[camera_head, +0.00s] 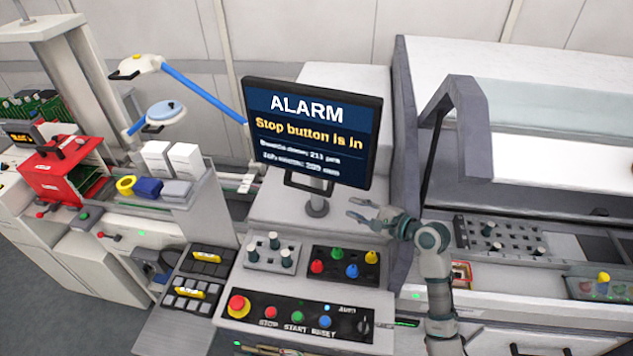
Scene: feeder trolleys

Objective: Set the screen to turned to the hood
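The screen (312,132) is a dark-framed monitor on a short grey post (317,204), standing on the light console. Its lit face points towards me and reads "ALARM" and "Stop button is in". A dark handle (308,184) runs along its lower edge. The hood (540,130) is the large white and grey cover with a dark bar, to the right of the screen. My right gripper (352,209) is open and empty, just below and right of the screen's lower edge, with its fingers pointing left. It appears apart from the handle. My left gripper is out of view.
Below the screen are a block with grey pegs (271,253), a dark tray of coloured pegs (344,268) and a button panel with a red stop button (238,306). A lamp with a blue arm (205,94) stands left. Trays lie right, under the hood.

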